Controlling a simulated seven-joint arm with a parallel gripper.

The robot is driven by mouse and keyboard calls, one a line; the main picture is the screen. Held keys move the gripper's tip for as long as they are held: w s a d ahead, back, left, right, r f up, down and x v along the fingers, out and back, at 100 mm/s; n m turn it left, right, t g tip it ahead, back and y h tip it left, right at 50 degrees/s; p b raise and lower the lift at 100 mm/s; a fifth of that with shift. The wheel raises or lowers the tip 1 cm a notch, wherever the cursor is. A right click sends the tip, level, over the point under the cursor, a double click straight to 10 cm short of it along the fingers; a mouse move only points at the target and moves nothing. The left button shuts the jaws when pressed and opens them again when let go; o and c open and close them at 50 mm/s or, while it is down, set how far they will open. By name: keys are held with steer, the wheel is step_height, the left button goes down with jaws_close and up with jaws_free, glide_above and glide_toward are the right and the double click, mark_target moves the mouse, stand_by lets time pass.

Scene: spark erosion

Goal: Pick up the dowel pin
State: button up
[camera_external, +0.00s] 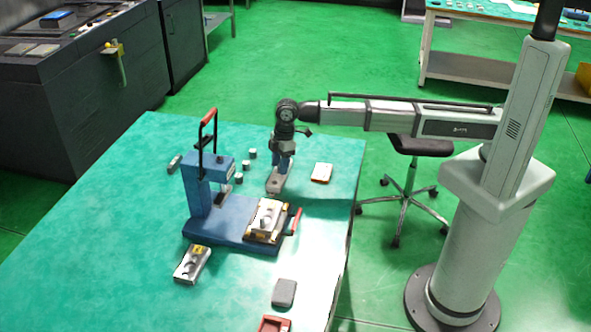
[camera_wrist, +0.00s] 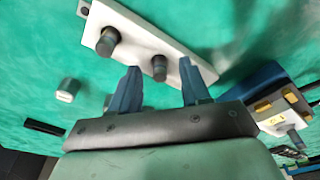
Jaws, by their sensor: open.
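In the wrist view, two dark, round, pin-like pieces stand up from a pale metal plate (camera_wrist: 135,25). One dowel pin (camera_wrist: 159,68) appears between my fingertips, and another pin (camera_wrist: 107,42) is further left. I cannot tell which is the task's pin. My gripper (camera_wrist: 160,67) is open, with one blue finger on each side of the nearer pin. I cannot tell whether the fingers touch it. In the external view my gripper (camera_external: 282,167) points down just above the plate (camera_external: 276,184); the pins there are hidden or too small to make out.
A blue press (camera_external: 209,212) with a raised red-tipped lever stands left of my gripper. Small grey cylinders (camera_external: 246,165) stand behind it; a silver cylinder (camera_wrist: 67,90) shows in the wrist view. An orange-edged block (camera_external: 321,172) lies right. The table's front left is clear.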

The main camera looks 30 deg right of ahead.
steer(key=shift+c, duration=0.5)
jaws_close()
steer(key=shift+r, duration=0.1)
step_height(320, 180, up, 9)
steer(key=shift+f, duration=0.2)
steer(key=s+a+r+n, duration=0.1)
steer(key=s+a+n, duration=0.3)
steer(key=s+a, duration=0.3)
steer(key=s+a+r+n+g, duration=0.1)
steer(key=s+a+n, duration=0.4)
steer(key=s, duration=0.6)
steer(key=shift+s+a+r+h, duration=0.3)
steer(key=shift+s+a+r, duration=0.1)
steer(key=shift+a, duration=0.6)
